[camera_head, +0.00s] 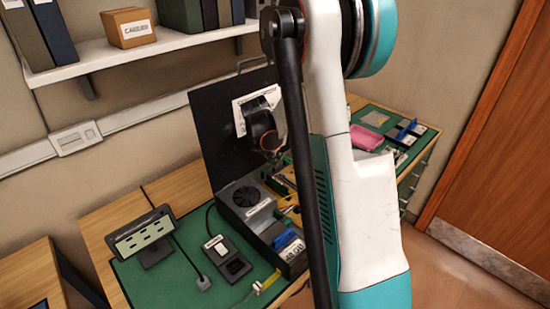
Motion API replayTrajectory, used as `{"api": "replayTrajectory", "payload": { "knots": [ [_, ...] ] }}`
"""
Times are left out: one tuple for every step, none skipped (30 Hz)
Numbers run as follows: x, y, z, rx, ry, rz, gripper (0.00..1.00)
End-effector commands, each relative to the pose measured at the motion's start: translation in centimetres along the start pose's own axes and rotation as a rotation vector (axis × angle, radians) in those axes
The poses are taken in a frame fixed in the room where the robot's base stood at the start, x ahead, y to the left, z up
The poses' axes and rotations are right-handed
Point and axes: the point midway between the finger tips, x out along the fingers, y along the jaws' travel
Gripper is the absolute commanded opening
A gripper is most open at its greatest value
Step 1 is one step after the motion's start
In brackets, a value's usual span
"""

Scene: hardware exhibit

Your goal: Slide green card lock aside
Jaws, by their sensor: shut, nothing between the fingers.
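An open dark computer case (236,207) stands on the green mat (160,285), its black side panel (205,125) raised behind it. Small yellow and green parts (284,180) show inside the case, but they are too small and too covered by my arm to tell which is the green card lock. My gripper (274,157) hangs above the case, in front of the raised panel. It looks shut and empty. Its fingertips are small and partly hidden, and I cannot tell whether they touch anything in the case.
A pink tray (366,138) lies on the right-hand bench. A shelf (120,50) hangs above, left. My arm covers the middle.

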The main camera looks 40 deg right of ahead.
Motion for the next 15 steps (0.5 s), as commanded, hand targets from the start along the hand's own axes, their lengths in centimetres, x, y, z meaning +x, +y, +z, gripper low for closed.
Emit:
{"api": "replayTrajectory", "payload": {
  "knots": [
    [1.4,0.0,-0.1,0.002,0.0,0.0,0.0],
    [2.0,0.0,-0.1,0.002,0.0,-0.001,0.0],
    [2.8,0.0,-0.1,0.003,0.0,-0.001,0.0],
    [3.4,0.0,-0.1,0.003,0.0,-0.001,0.0],
    [4.0,0.0,-0.1,0.003,0.0,0.0,0.0],
    [4.8,0.0,-0.1,0.002,0.0,0.0,0.0],
    [5.4,0.0,-0.1,0.002,0.0,0.0,0.0],
    [5.9,0.0,-0.1,0.002,0.0,0.0,0.0],
    [6.6,0.0,-0.1,0.002,0.0,0.0,0.0],
    [6.7,-0.1,0.5,0.003,-0.001,-0.001,0.0],
    [6.8,-0.1,1.1,0.004,-0.001,-0.001,0.0],
    [7.0,-0.1,1.6,0.004,-0.001,-0.001,0.0],
    [7.1,-0.1,1.9,0.003,-0.001,0.0,0.0],
    [7.2,0.0,2.3,0.003,-0.001,0.0,0.0],
    [7.3,0.0,2.7,0.002,-0.001,0.0,0.0]
  ]
}}
